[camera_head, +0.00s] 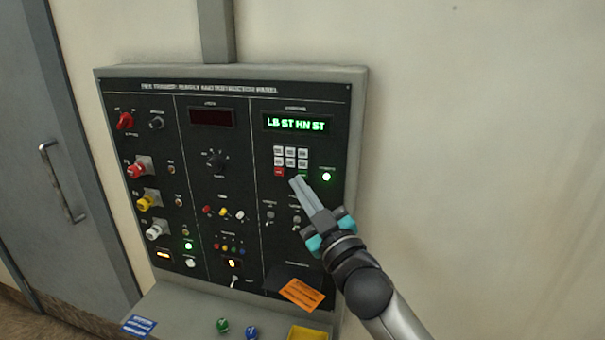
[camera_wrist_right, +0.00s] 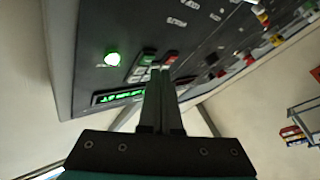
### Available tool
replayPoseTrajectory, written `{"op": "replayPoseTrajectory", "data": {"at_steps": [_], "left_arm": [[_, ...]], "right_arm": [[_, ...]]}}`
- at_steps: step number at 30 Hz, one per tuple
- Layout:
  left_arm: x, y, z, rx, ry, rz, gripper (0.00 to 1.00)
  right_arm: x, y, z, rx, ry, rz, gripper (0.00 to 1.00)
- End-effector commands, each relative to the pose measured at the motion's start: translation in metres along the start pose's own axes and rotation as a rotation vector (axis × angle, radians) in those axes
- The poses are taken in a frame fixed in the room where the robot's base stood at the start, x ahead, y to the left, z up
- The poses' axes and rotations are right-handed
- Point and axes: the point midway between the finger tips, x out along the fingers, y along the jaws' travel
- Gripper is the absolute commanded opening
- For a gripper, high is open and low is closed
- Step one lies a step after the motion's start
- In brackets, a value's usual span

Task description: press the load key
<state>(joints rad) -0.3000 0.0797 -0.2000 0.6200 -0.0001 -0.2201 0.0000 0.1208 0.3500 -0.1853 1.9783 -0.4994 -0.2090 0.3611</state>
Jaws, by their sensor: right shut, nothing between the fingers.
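The black control panel (camera_head: 243,180) stands upright against the wall. Its keypad (camera_head: 291,155) has several white keys, a red key (camera_head: 279,171) at lower left and a green key (camera_head: 303,176) at lower right, partly behind my fingers. The key labels are too small to read. My right gripper (camera_head: 294,182) is shut and empty, its fingertips at the keypad's lower edge. In the right wrist view the shut fingers (camera_wrist_right: 160,75) overlap the keypad, near the red key (camera_wrist_right: 171,57) and green key (camera_wrist_right: 148,57). I cannot tell whether they touch. My left gripper is out of view.
A green display (camera_head: 296,123) reads "LB ST HN ST" above the keypad. A green lamp (camera_head: 326,176) glows right of it. Knobs and an orange card (camera_head: 301,294) are below. The ledge (camera_head: 190,310) holds a yellow tray (camera_head: 308,333). Bare wall lies to the right.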

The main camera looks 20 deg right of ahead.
Motion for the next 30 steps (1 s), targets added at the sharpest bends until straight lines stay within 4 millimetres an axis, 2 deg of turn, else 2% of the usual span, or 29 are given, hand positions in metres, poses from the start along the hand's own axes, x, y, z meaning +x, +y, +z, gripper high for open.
{"op": "replayPoseTrajectory", "data": {"at_steps": [10, 24, 30], "left_arm": [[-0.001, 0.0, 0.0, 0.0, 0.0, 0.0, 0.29], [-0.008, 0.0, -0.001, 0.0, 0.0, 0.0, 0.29], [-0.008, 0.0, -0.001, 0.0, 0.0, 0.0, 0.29]], "right_arm": [[-0.003, -0.002, -0.002, 0.001, 0.0, 0.0, 0.0], [-0.033, -0.024, -0.024, 0.003, -0.001, 0.0, 0.0], [-0.035, -0.026, -0.026, 0.0, 0.0, 0.001, 0.0]]}}
